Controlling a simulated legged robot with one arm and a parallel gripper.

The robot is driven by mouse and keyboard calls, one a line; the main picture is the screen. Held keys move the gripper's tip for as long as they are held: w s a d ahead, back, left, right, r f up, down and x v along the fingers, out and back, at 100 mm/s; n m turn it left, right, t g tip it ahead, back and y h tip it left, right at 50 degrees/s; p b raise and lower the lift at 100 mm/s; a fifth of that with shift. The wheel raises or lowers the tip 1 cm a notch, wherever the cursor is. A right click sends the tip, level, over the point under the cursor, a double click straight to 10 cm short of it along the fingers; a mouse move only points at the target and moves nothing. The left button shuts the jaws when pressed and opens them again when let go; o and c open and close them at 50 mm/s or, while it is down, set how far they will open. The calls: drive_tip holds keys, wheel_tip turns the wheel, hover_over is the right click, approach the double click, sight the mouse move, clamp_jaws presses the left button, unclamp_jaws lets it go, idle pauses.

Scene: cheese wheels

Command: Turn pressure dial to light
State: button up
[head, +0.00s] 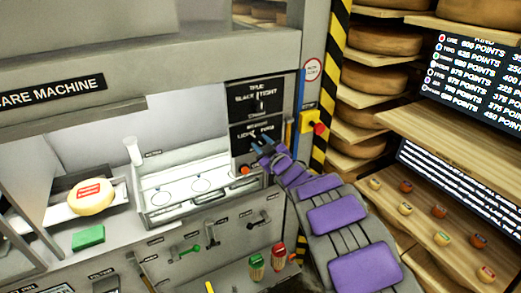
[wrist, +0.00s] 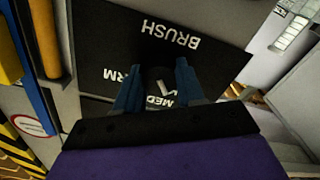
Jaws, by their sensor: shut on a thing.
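The pressure dial (wrist: 160,76) is a dark round knob with a pale mark, seen between my fingers in the wrist view. The black panel (wrist: 205,42) around it carries the words "BRUSH", "MED" and a partly covered word ending in "RM". The picture there is upside down. My gripper (wrist: 157,82) has its blue fingers on either side of the dial and is shut on it. In the head view my gripper (head: 262,147) is at the lower black panel (head: 247,130), and the dial is hidden there. The word "light" is not readable in the wrist view.
Left of the panel is a white basin (head: 185,190). A cheese wheel (head: 91,197) and a green block (head: 88,237) lie further left. A yellow box with a red button (head: 319,128) is close right of my gripper. Shelves with cheese wheels (head: 385,40) stand at the right.

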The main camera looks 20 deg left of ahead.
drive_tip(key=shift+s+f+n+b, duration=0.1)
drive_tip(key=shift+f+n+b, duration=0.2)
drive_tip(key=shift+n, duration=0.3)
drive_tip(key=o, duration=0.7)
drive_tip(key=shift+r, duration=0.1)
drive_tip(key=shift+c, duration=0.2)
drive_tip(key=o, duration=0.3)
drive_tip(key=shift+s+r, duration=0.1)
drive_tip(key=shift+r, duration=0.05)
drive_tip(key=shift+o, duration=0.3)
drive_tip(key=shift+s+d+r, duration=0.1)
drive_tip(key=shift+s+d, duration=0.2)
drive_tip(key=shift+d, duration=0.05)
drive_tip(key=p+v, duration=0.1)
drive_tip(key=v, duration=1.5)
drive_tip(key=shift+d, duration=0.2)
